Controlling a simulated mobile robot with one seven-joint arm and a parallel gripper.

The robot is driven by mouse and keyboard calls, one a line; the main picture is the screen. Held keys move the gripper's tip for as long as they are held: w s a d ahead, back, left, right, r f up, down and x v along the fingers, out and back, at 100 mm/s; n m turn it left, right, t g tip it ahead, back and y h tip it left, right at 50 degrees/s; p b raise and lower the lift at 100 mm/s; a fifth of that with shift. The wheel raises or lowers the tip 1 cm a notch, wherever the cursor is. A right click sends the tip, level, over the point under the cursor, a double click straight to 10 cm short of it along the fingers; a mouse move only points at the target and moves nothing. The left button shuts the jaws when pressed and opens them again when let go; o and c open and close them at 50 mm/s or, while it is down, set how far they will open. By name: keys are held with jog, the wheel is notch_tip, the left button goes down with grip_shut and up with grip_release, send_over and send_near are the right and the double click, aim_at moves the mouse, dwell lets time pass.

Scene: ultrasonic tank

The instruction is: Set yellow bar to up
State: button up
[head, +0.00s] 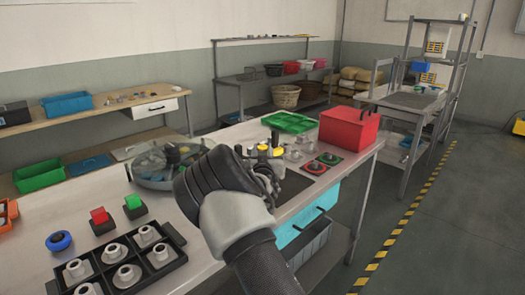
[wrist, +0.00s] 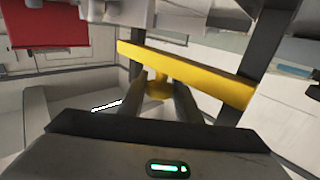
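The yellow bar (wrist: 205,75) runs across the middle of the wrist view, sloping down to the right, with a short yellow stem or knob (wrist: 158,88) under it. Two dark fingers of my gripper (wrist: 158,98) reach toward this stem, one on each side. I cannot tell whether they touch or clamp it. In the head view my arm covers most of the device; small yellow parts (head: 277,152) show just beyond my gripper (head: 265,172). The bar's full tilt is hidden there.
On the bench, a round glass-like tank (head: 152,172) stands left of my arm, a green tray (head: 288,122) and red bin (head: 349,127) behind. Red and green buttons (head: 315,168) sit to the right. A black rack (head: 172,235) with pale fittings is in front left.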

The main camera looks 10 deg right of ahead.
aim_at(262, 147)
grip_shut()
jog(key=shift+w+r+b, duration=0.1)
jog(key=shift+r+b, duration=0.3)
jog(key=shift+r, duration=2.4)
jog(key=o, duration=1.1)
grip_release()
jog(key=shift+c, duration=0.2)
jog(key=shift+o, duration=0.4)
jog(key=shift+f, duration=0.1)
jog(key=shift+s, duration=0.35)
jog(key=s+a, duration=0.2)
jog(key=s, duration=1.4)
jog(key=shift+s+a, duration=0.35)
